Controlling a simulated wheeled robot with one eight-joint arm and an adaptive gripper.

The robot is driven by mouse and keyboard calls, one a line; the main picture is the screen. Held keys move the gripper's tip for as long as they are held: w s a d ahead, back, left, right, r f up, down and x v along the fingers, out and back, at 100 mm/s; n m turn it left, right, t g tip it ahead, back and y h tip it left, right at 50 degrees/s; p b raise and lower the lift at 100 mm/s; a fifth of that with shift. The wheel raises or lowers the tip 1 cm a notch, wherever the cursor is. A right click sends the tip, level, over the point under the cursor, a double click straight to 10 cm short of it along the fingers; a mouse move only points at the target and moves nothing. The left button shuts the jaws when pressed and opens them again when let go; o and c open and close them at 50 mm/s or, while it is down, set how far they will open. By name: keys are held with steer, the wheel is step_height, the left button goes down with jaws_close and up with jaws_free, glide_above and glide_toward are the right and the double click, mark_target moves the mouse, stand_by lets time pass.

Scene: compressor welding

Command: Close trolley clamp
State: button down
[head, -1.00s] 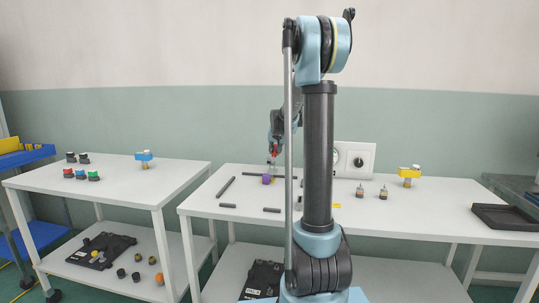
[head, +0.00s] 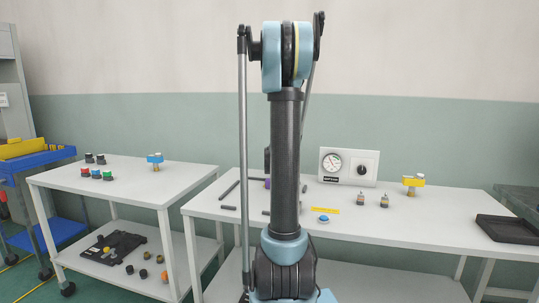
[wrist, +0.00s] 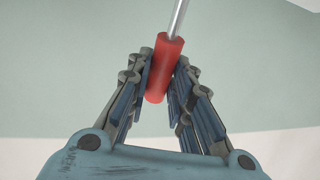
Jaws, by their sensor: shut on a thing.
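In the wrist view a red handle (wrist: 165,68) on a thin metal rod (wrist: 179,18) stands between the fingers of my gripper (wrist: 164,62). The fingers are shut on the red handle from both sides. The rod runs up out of the picture, so what it is joined to is hidden; I cannot tell whether it is the clamp's lever. In the head view my arm's upright link hides the gripper and the handle. No trolley clamp can be made out for sure in the head view.
The white workbench (head: 417,229) carries a gauge panel (head: 348,166), a blue button (head: 323,219), a yellow-topped fitting (head: 413,183) and a black tray (head: 512,229). A white side table (head: 131,174) holds several coloured buttons. A blue trolley (head: 36,160) stands far left.

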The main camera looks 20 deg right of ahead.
steer(key=shift+s+f, duration=0.1)
stand_by(0.4)
steer(key=c, duration=1.4)
jaws_free()
steer(key=shift+a, duration=0.1)
steer(key=shift+c, duration=0.2)
steer(key=v, duration=1.2)
steer(key=shift+f, duration=0.1)
